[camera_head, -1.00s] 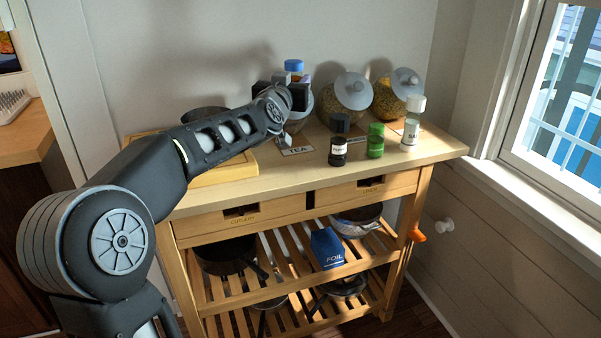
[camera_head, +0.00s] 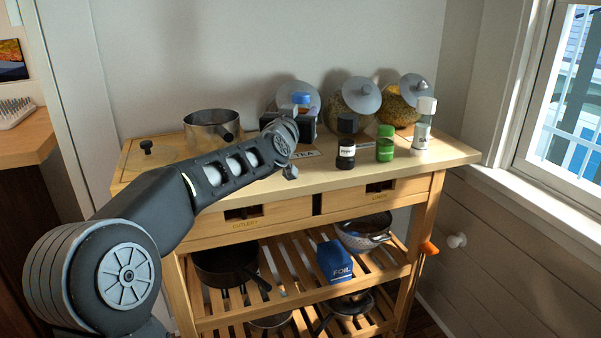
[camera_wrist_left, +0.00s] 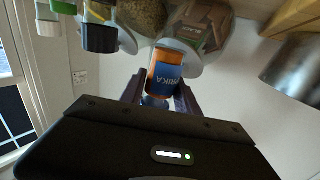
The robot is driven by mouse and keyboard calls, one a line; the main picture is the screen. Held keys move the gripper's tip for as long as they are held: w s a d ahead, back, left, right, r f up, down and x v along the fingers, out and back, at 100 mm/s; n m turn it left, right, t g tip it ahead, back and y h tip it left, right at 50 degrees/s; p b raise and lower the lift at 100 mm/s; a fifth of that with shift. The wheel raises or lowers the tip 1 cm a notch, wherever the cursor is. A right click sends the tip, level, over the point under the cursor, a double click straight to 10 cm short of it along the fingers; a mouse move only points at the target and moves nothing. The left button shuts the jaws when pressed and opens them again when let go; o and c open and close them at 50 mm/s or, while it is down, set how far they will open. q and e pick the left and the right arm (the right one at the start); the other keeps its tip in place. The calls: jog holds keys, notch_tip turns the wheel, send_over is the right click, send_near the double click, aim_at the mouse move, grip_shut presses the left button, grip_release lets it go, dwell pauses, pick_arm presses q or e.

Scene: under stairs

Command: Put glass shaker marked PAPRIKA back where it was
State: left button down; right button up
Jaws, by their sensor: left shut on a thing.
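The paprika shaker (camera_head: 301,98) shows its blue lid above my left gripper in the head view. In the left wrist view the shaker (camera_wrist_left: 166,72) has orange contents and a blue label with the end of its name readable. My left gripper (camera_head: 304,124) is shut on it, one finger on each side, over the trolley top (camera_head: 250,195) near the TEA card (camera_head: 307,154). The wrist and fingers hide most of its body in the head view. I cannot tell its exact height above the wood. My right gripper is not in view.
To the right stand a black-lidded shaker (camera_head: 346,152), a green shaker (camera_head: 385,150) and a white-lidded shaker (camera_head: 424,130). Lidded glass jars (camera_head: 355,108) stand behind. The front trolley top is clear.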

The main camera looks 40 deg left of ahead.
pick_arm(q)
notch_tip(320, 180, down, 5)
jog(key=b, duration=0.2)
jog(key=shift+b, duration=0.35)
jog(key=shift+f+b, duration=0.95)
jog(key=shift+f, duration=1.5)
jog(key=shift+f, duration=0.1)
jog(key=c, duration=0.9)
grip_release()
